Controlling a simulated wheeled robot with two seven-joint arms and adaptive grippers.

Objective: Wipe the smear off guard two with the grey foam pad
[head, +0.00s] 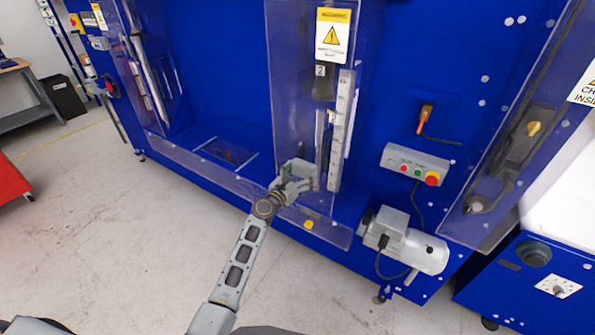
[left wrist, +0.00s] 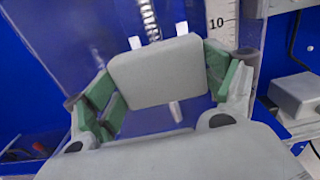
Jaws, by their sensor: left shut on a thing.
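Guard two (head: 291,75) is a clear panel on the blue machine, with a yellow warning label and a "2" tag near its top. My left gripper (head: 292,184) is in front of the guard's lower part, shut on the grey foam pad (head: 301,167). In the left wrist view the pad (left wrist: 157,73) is a rounded grey block between green-lined fingers. It faces the clear panel; I cannot tell whether it touches. Two small white patches show just above the pad's top edge; I cannot tell what they are. I cannot make out a smear for certain. My right gripper is out of view.
A white scale (head: 342,130) stands upright at guard two. To the right are a control box with buttons (head: 415,164) and a grey motor (head: 405,243) low down. Another clear guard (head: 508,125) is farther right. The floor in front is clear.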

